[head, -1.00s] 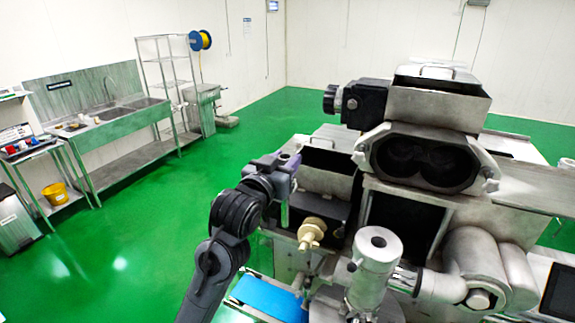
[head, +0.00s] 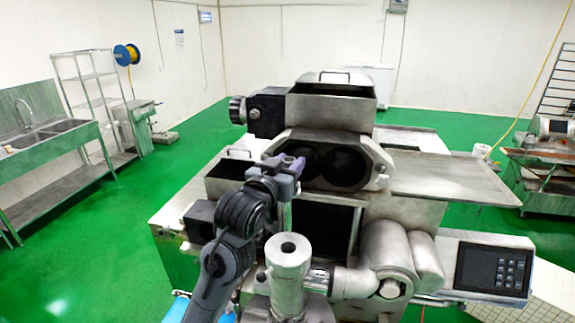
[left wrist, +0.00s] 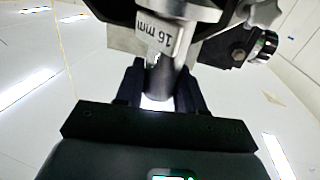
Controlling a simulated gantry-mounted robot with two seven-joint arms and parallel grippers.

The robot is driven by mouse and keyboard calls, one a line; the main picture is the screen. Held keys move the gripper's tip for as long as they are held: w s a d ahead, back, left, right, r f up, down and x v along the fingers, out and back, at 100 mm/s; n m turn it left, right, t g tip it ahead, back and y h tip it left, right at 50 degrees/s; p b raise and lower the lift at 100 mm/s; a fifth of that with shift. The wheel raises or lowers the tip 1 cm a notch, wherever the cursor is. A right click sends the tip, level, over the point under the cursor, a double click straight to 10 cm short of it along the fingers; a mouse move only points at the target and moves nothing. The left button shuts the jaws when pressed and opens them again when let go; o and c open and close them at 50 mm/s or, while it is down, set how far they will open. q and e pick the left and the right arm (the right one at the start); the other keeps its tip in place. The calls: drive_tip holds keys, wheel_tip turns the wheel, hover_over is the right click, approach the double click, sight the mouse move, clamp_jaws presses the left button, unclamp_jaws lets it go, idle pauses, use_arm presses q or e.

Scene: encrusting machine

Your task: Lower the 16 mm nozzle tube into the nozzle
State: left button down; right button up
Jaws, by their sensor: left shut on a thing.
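The nozzle (head: 289,270) is an upright metal cylinder with a dark round hole in its top, at the lower middle of the head view. My left gripper (head: 292,166) is above and behind it in the picture, in front of the machine's large double opening. In the left wrist view, my left gripper (left wrist: 162,92) is shut on a metal tube (left wrist: 160,50) with a "16 mm" label. The tube shows between the fingers and is apart from the nozzle. My right gripper is not in view.
The encrusting machine (head: 325,117) fills the middle, with an open bin on its left and a flat metal tray (head: 450,178) at right. A horizontal pipe joins the nozzle to a motor housing (head: 385,250). A control panel (head: 495,268) stands at right. A sink bench is far left.

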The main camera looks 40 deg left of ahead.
use_arm(q)
wheel_tip(320, 180, down, 5)
drive_tip(key=b, duration=0.3)
drive_tip(key=shift+r+b, duration=0.2)
drive_tip(key=shift+b, duration=0.2)
drive_tip(key=shift+s+r+p, duration=0.1)
drive_tip(key=shift+r+p, duration=0.4)
drive_tip(key=shift+p, duration=0.2)
drive_tip(key=shift+f, duration=0.15)
drive_tip(key=shift+f+b, duration=1.85)
drive_tip(key=shift+f, duration=1)
